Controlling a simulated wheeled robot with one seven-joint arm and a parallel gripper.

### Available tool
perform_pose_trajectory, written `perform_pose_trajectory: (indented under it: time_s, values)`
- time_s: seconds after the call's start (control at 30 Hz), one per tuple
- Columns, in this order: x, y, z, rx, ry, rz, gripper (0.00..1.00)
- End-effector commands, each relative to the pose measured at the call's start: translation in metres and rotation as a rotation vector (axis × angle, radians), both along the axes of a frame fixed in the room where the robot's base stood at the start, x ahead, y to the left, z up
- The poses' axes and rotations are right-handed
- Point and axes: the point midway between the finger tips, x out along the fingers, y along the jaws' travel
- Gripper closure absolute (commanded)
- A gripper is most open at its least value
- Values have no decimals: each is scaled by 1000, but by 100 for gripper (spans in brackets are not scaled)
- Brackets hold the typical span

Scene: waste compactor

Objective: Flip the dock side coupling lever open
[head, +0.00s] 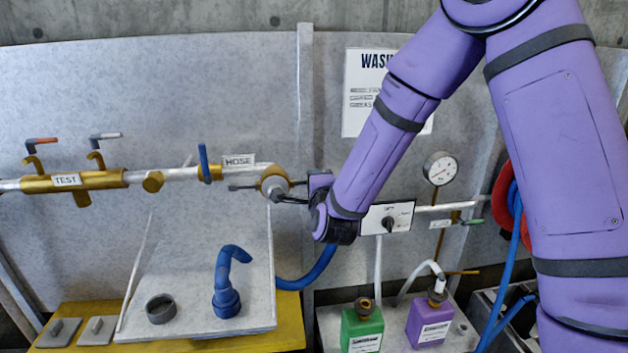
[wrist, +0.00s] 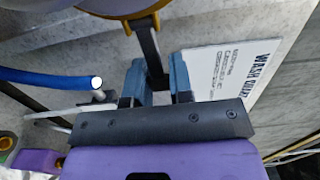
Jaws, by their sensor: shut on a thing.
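The coupling (head: 273,182) is a brass and grey fitting on the pipe, just right of the HOSE label (head: 238,161). One dark lever (head: 241,187) sticks out to its left. Another dark lever (head: 290,199) comes off its right side toward my gripper (head: 305,195). In the wrist view this lever (wrist: 149,45) runs from the brass collar (wrist: 120,8) down between the two blue-grey fingers of my gripper (wrist: 158,80). My gripper is shut on that lever. Its held end is partly hidden by the fingers. I cannot tell which lever is the dock side one.
A blue valve handle (head: 204,163) stands upright left of the HOSE label. A switch panel (head: 387,217) and a pressure gauge (head: 440,168) are to the right of my gripper. A blue hose (head: 310,275) curves below. Green (head: 362,328) and purple (head: 431,320) containers stand lower right.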

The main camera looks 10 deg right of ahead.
Motion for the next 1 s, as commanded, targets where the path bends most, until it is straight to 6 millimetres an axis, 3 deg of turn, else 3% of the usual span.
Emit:
perform_pose_trajectory:
  time_s: [0.67,0.7,0.8,1.0]
  values:
    - [-4,0,-1,0,3,-65,100]
    - [-4,0,-1,0,3,-65,74]
    - [-3,0,-1,1,2,-65,53]
    - [-3,0,0,1,1,-65,53]
